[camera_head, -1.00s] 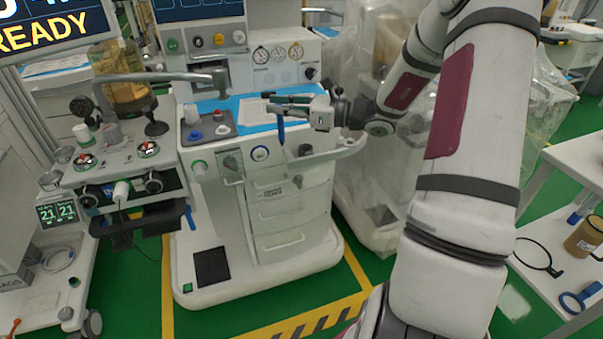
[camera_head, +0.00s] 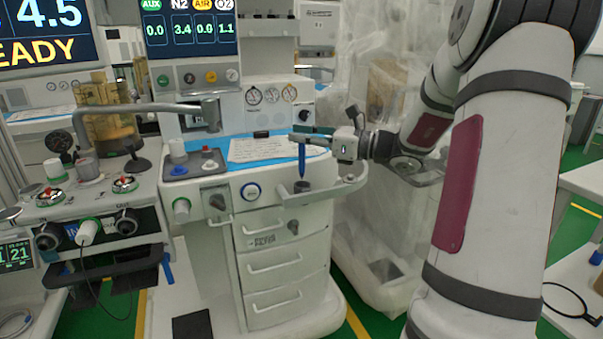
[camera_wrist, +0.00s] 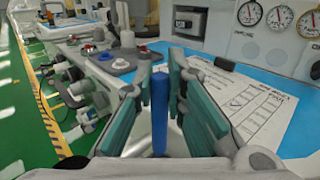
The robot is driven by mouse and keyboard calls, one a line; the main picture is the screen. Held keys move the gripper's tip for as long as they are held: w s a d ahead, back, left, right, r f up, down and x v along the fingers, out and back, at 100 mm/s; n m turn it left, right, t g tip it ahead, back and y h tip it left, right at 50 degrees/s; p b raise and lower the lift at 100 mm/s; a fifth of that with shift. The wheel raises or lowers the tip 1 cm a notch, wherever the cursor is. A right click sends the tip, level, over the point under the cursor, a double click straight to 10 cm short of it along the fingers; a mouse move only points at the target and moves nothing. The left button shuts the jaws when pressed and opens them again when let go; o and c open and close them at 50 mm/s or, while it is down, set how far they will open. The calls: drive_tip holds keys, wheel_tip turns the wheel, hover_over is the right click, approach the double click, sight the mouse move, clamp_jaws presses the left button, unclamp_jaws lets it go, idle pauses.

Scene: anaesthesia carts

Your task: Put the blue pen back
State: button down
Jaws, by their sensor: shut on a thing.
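The blue pen (camera_head: 301,159) hangs upright from my gripper (camera_head: 303,137) in the head view. My gripper is shut on the pen near its upper end, at the front right of the cart's worktop. In the wrist view the blue pen (camera_wrist: 159,112) stands between the two teal fingers of my gripper (camera_wrist: 160,85). The pen's lower end is just above a small dark round cup (camera_head: 302,186) on the cart's front rail. From the head view I cannot tell whether the tip is inside the cup or only over it.
A paper sheet (camera_head: 275,148) lies on the blue worktop behind the pen, and also shows in the wrist view (camera_wrist: 245,103). A grey tray with knobs (camera_head: 193,164) is to the left. The curved front rail (camera_head: 335,190) runs below my gripper. Drawers (camera_head: 275,262) are underneath.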

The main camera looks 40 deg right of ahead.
sight(302, 172)
drive_tip(key=shift+f+b, duration=1.1)
drive_tip(key=shift+f, duration=1.8)
drive_tip(key=shift+f, duration=0.15)
drive_tip(key=c, duration=1.6)
unclamp_jaws()
drive_tip(key=shift+c, duration=0.2)
